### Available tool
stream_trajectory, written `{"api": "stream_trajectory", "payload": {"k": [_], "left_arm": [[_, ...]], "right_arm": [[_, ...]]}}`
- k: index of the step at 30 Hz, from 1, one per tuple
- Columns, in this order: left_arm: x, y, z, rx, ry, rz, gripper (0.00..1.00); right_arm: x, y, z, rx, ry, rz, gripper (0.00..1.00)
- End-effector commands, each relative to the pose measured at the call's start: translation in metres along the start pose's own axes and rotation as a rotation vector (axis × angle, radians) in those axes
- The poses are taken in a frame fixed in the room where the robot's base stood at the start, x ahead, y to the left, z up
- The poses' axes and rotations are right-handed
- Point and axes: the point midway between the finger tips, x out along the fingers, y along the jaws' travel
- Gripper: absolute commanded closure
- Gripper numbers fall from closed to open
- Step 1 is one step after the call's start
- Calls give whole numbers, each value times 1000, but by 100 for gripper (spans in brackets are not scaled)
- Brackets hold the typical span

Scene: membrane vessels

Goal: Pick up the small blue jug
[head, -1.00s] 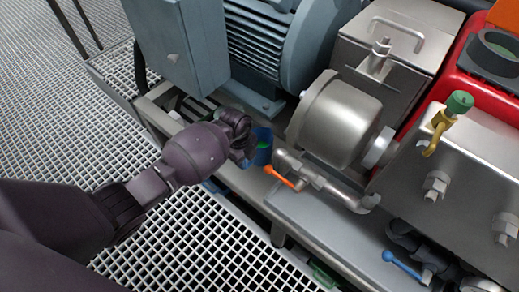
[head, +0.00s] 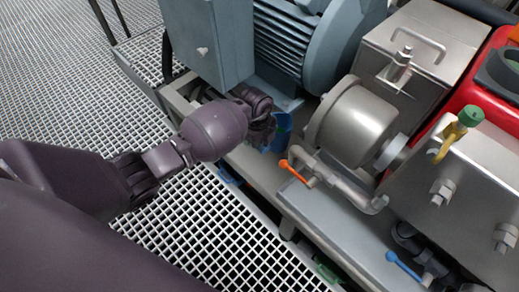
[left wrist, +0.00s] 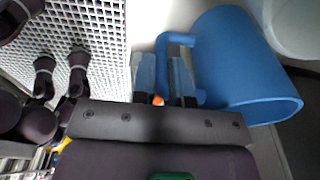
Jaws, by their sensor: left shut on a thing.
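The small blue jug (head: 282,131) is near the middle of the head view, beside the grey motor housing, partly hidden by my left gripper. My left gripper (head: 268,128) is at the jug's handle side. In the left wrist view its two fingers (left wrist: 164,78) are shut on the handle. Whether the jug's base touches the surface below is hidden. My right gripper is not in view.
An orange-tipped lever (head: 294,172) and a bent metal pipe (head: 345,185) are close to the jug's right. The motor (head: 310,40) and a steel cylinder (head: 355,122) stand behind and right. Grating floor (head: 215,240) lies open at the front left.

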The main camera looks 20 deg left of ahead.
Motion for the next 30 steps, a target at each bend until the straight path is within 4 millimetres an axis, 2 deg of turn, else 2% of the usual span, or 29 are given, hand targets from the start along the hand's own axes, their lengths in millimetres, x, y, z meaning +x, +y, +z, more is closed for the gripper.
{"api": "stream_trajectory", "payload": {"k": [1, 3, 6, 12, 19, 30], "left_arm": [[-31, -6, 0, 3, -10, -21, 100], [-50, -6, -3, 4, -9, -22, 100], [-76, -6, -7, 4, -9, -22, 100], [-114, -4, -12, 2, -6, -15, 100], [-137, -2, -16, 2, -2, -8, 100], [-140, 0, -17, 1, 0, -2, 100]], "right_arm": [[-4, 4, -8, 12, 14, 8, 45], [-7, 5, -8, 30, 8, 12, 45], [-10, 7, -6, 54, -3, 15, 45], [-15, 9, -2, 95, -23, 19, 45], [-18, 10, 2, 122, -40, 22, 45], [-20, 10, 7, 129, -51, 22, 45]]}}
